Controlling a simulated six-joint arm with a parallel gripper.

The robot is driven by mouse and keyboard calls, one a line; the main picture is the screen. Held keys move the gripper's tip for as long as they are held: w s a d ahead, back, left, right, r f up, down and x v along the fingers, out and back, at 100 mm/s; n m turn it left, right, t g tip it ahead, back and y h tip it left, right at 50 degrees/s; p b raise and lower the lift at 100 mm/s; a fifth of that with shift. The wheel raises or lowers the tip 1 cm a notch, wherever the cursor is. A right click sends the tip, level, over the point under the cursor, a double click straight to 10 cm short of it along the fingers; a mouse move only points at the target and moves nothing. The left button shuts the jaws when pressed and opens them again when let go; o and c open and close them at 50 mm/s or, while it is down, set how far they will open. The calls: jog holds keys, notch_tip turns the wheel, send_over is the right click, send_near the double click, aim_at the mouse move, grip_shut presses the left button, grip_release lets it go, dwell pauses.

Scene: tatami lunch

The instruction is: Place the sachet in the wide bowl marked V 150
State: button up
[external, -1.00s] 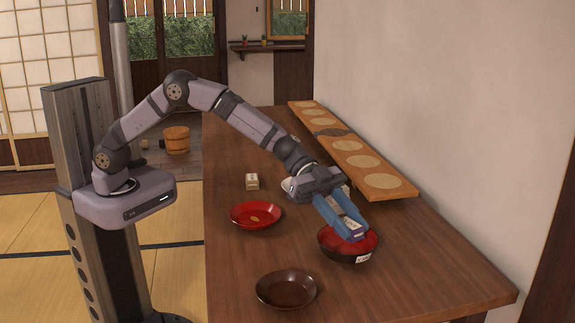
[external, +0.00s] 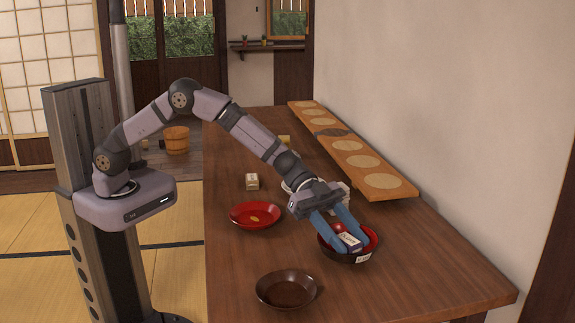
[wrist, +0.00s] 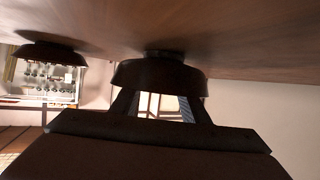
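A small white and purple sachet (external: 350,242) rests inside a black bowl with a red inside (external: 342,257), tilted against its inner side. The bowl bears a white tag whose writing is too small to read. My gripper (external: 347,239) is over this bowl with its blue fingers spread apart, one on each side of the sachet. Whether a finger still touches the sachet or the bowl is unclear. In the wrist view the bowl (wrist: 158,75) shows dark, beyond the fingers; the sachet cannot be made out there.
A shallow red bowl (external: 256,223) stands to the left, and a dark brown bowl (external: 287,290) nearer the front. A small pale box (external: 252,181) stands farther back. A raised wooden board (external: 385,187) with round pale spots runs along the wall. The front right of the table is clear.

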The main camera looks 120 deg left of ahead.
jog(key=shift+o, duration=0.3)
jog(key=shift+r, duration=0.1)
jog(key=shift+r+p, duration=0.15)
jog(key=shift+p, duration=0.3)
jog(key=b+v, duration=0.2)
jog(key=v, duration=1)
